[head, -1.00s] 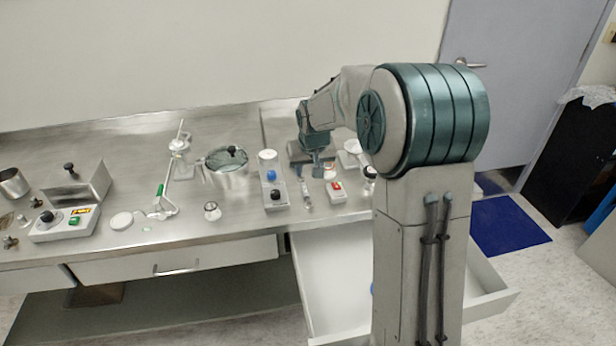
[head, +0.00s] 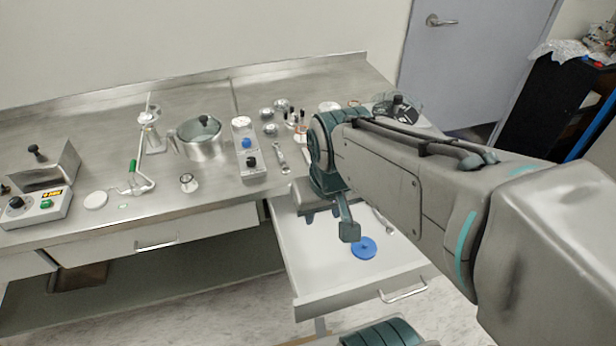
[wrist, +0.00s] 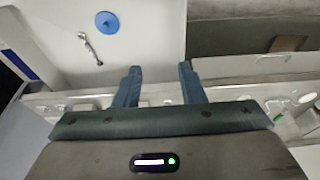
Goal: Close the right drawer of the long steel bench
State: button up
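The right drawer (head: 345,294) of the long steel bench (head: 215,193) is pulled out, its white inside exposed. A bar handle (head: 403,292) is on its front. A blue disc (head: 364,247) lies inside, partly behind my arm. My gripper (head: 348,230) is over the open drawer, behind its front panel; its height above the drawer floor is unclear. In the wrist view my gripper (wrist: 160,72) has two fingers apart with nothing between them. The blue disc (wrist: 107,22) and a small metal tool (wrist: 86,46) show in the drawer beyond the fingertips.
The bench top holds a glass-lidded pot (head: 201,138), a switch box (head: 248,148), a control box (head: 38,207) and small jars. A closed left drawer (head: 150,240) is beside the open one. Floor in front of the bench is clear at lower left.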

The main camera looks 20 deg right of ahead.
aim_at(325, 277)
jog(key=z, duration=0.05)
jog(key=k, duration=0.5)
jog(key=u, duration=1.4)
jog(key=i, duration=0.55)
jog(key=z, duration=2.6)
